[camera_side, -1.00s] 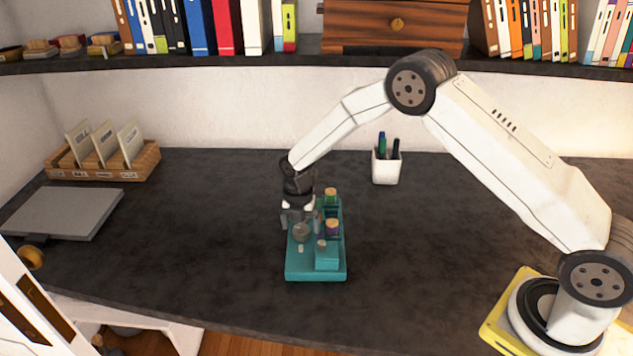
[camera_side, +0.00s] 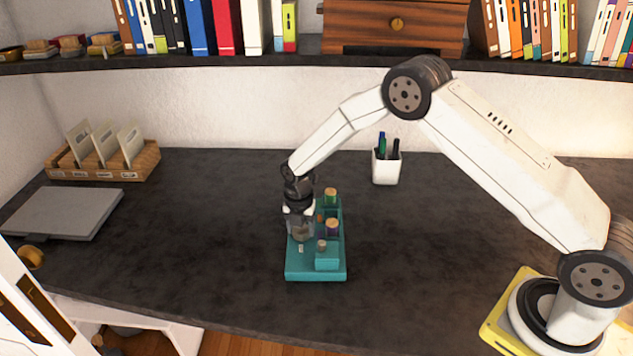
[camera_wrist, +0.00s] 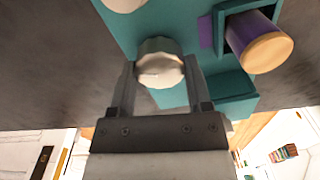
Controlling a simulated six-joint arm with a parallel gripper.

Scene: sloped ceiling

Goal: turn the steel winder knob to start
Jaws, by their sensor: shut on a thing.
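The steel winder knob (camera_wrist: 160,68) is a round faceted grey knob on the teal base (camera_side: 316,272). In the wrist view it sits between my two fingers. My gripper (camera_wrist: 152,84) is shut on it from above. In the side view my gripper (camera_side: 300,232) is down at the left part of the base and hides most of the knob. A purple spool with a tan top (camera_wrist: 262,45) stands in a teal holder to the right of the knob; it also shows in the side view (camera_side: 332,228). The knob's start mark cannot be made out.
A green spool (camera_side: 330,195) stands at the back of the base, and a small grey peg (camera_side: 321,245) near its front. A white pen cup (camera_side: 386,167) stands behind. A grey laptop (camera_side: 65,212) and a wooden card rack (camera_side: 105,165) are at left. The dark desk around the base is clear.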

